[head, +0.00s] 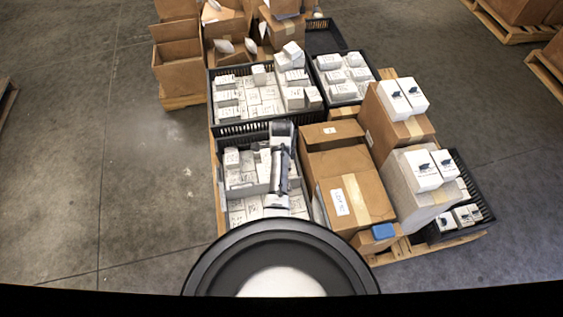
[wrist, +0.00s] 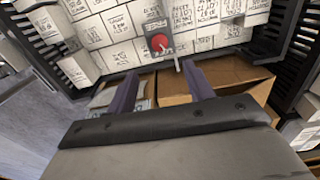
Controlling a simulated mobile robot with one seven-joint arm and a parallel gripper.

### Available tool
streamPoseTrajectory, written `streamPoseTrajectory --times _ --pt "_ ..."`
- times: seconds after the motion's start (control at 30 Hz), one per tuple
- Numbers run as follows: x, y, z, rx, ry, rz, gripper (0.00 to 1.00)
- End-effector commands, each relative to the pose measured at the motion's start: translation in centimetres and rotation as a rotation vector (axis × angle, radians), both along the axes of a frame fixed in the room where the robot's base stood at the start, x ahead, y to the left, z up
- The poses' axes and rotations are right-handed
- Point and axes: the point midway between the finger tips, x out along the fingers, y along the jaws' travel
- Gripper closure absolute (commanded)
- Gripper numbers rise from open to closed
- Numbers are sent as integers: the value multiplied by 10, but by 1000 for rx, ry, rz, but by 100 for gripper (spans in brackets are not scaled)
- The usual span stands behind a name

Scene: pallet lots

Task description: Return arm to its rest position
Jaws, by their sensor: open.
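My gripper (wrist: 160,68) shows in the wrist view with its two dark fingers spread apart and nothing held between them. Beyond the fingertips are rows of small white labelled boxes (wrist: 118,22) in a black crate (wrist: 287,28). A small dark item with a red round top (wrist: 159,42) lies just past the fingertips, among the white boxes. In the head view my grey arm is over the near left black crate (head: 222,170), which holds white boxes (head: 238,206). I cannot make out the fingertips there.
Brown cartons (head: 350,195) stand right of that crate. White boxes (head: 422,170) sit atop taller cartons. Two more filled crates (head: 343,95) lie behind, with open cartons (head: 180,75) at the back left. The floor (head: 140,190) at left is clear.

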Motion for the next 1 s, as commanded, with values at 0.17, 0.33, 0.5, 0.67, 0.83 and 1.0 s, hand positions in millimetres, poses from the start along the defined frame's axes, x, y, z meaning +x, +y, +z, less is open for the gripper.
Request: streamPoseTrajectory --times 0.17,0.33,0.5,0.67,0.83,1.0 --pt "0 0 16 0 -1 0 48" --pt "0 0 19 0 0 0 48" --pt "0 0 19 0 0 0 48" --pt "0 0 19 0 0 0 48" --pt "4 2 22 -1 -17 12 48" --pt "43 30 58 -16 -191 146 48"
